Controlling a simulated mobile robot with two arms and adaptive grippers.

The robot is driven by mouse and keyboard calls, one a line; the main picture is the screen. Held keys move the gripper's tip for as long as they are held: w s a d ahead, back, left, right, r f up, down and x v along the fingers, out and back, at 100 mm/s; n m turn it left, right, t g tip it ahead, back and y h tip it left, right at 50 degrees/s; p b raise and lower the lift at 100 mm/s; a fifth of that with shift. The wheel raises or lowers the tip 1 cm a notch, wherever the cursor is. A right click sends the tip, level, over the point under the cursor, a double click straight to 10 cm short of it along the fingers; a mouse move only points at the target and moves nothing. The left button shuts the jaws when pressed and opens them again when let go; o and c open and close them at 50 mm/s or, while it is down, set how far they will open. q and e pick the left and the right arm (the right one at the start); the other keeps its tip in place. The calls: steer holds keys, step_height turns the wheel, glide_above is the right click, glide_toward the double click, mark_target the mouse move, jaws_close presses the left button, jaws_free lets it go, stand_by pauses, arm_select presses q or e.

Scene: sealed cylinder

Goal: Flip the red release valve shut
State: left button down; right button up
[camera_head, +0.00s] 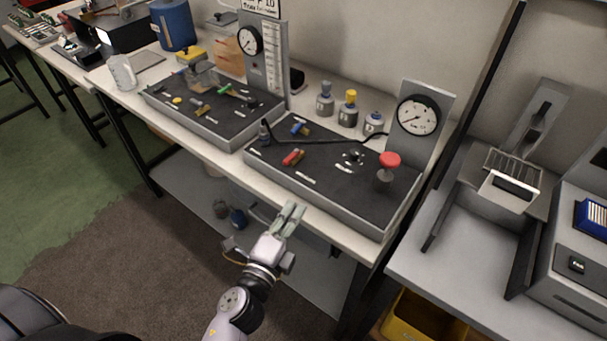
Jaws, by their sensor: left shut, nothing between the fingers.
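A short red valve handle (293,157) lies on the dark top of the right-hand panel (335,180), near its front left. A blue handle (300,129) sits behind it. A red round knob (389,160) stands upright at the panel's right side. My left gripper (290,211) is in front of the bench's front edge, below and apart from the red handle. Its fingers are together and hold nothing. My right gripper is not in view. Printed labels on the panel are too small to read.
A pressure gauge (417,115) stands at the panel's back right. A black hose (330,139) runs across the panel's back. A second panel (211,105) lies to the left. A grey machine (510,170) stands on the right bench.

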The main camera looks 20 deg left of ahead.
mark_target(295, 179)
arm_select(q)
steer(key=shift+w, duration=0.1)
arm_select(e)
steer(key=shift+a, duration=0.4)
